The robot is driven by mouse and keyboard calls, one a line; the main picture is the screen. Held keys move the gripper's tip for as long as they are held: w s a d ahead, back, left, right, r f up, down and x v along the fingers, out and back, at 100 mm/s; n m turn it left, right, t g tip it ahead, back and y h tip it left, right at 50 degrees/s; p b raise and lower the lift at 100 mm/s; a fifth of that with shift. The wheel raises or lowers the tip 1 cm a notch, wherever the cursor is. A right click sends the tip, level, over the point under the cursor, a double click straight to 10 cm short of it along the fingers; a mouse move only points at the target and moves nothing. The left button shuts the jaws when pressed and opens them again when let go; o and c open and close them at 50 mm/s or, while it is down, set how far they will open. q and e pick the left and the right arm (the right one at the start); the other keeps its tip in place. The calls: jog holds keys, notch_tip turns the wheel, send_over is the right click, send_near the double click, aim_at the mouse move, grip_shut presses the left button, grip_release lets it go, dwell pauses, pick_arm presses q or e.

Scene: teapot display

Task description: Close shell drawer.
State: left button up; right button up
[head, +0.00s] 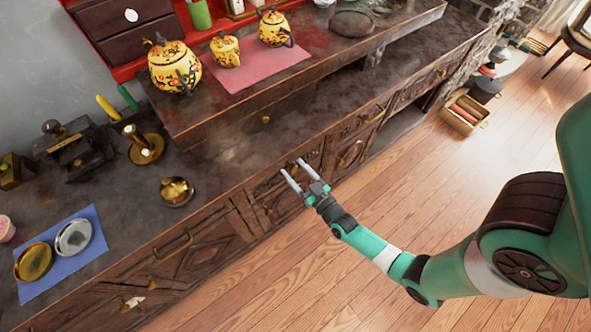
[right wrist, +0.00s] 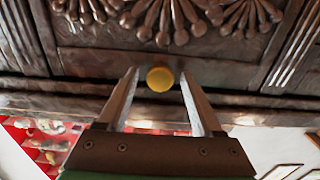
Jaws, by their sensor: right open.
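The shell drawer (right wrist: 90,62) fills the top of the right wrist view, a dark wood front with carved shell fans and a round brass knob (right wrist: 160,79). In the head view the carved drawer front (head: 262,190) is in the cabinet's front, partly hidden by my right gripper (head: 291,167). In the right wrist view my right gripper (right wrist: 160,74) is open, its two fingers on either side of the knob with gaps between. I cannot tell whether the fingertips touch the wood or how far the drawer stands out. My left gripper is not in view.
A blue cloth (head: 60,278) with round dishes lies at left. The wooden floor (head: 240,290) before the cabinet is clear; a small crate (head: 463,113) stands farther right.

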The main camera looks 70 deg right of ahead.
jog(key=p+v, duration=0.3)
jog(key=v, duration=0.8)
jog(key=shift+s+a+p, duration=0.15)
jog(key=shift+s+p, duration=0.15)
jog(key=shift+p, duration=0.05)
